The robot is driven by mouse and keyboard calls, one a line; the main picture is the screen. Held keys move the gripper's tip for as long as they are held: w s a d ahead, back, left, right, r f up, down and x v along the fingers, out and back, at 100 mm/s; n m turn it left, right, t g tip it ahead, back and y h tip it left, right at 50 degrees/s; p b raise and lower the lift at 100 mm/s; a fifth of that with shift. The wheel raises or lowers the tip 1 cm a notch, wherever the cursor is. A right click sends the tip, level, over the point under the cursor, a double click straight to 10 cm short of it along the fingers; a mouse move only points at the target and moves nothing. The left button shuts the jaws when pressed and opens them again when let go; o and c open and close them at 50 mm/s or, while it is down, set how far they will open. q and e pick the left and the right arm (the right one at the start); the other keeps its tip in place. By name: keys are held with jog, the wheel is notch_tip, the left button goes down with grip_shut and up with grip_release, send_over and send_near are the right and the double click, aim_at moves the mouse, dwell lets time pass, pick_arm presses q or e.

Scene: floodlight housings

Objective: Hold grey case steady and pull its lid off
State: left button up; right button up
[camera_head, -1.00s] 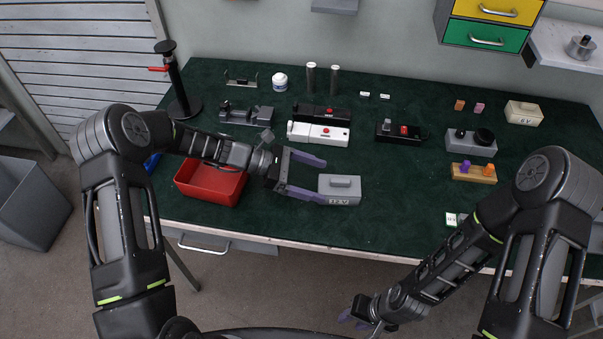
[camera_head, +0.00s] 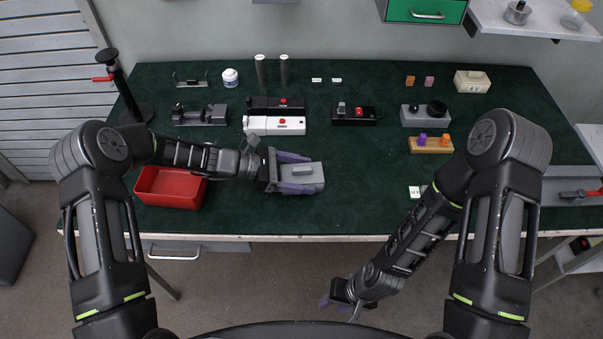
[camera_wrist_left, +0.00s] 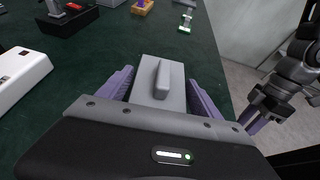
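The grey case (camera_head: 312,178) sits on the green bench top near its front edge, its lid (camera_head: 302,170) on it. In the left wrist view the lid has a raised grip bar (camera_wrist_left: 161,78). My left gripper (camera_head: 296,173) straddles the case from the left, one finger along the far side and one along the near side.
A red bin (camera_head: 170,188) stands left of the case under my left forearm. A white housing (camera_head: 274,126) and a black one (camera_head: 355,114) lie behind. A wooden block with coloured pegs (camera_head: 431,146) is to the right.

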pick_arm(q)
jog(key=c, duration=1.1)
jog(key=o, duration=1.5)
jog(key=shift+a, duration=0.1)
jog(key=v, duration=1.2)
